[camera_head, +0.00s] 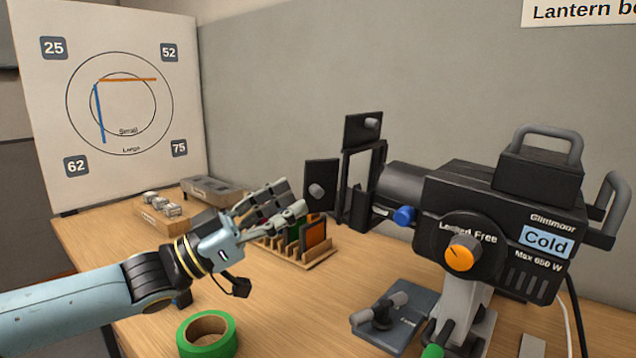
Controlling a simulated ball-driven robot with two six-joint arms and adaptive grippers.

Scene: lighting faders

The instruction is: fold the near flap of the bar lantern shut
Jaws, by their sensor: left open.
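The black bar lantern (470,200) stands on the right of the table, its front facing left. Its front frame (347,185) carries two dark flaps with grey knobs. One flap (321,180) stands out on the left side of the frame and looks like the near one. The other flap (358,131) stands up at the top. Both stand away from the frame opening, so they look open. My left gripper (272,246) is open and empty, left of and below the side flap. Its upper fingers come close to that flap; contact cannot be told. My right gripper is out of view.
A wooden rack (292,258) with coloured slides stands behind my left fingers. A green tape roll (207,336) lies at the near edge, and a grey clamp plate (391,318) lies below the lantern. A white board (110,100) stands at the back left. Bare table lies between tape and plate.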

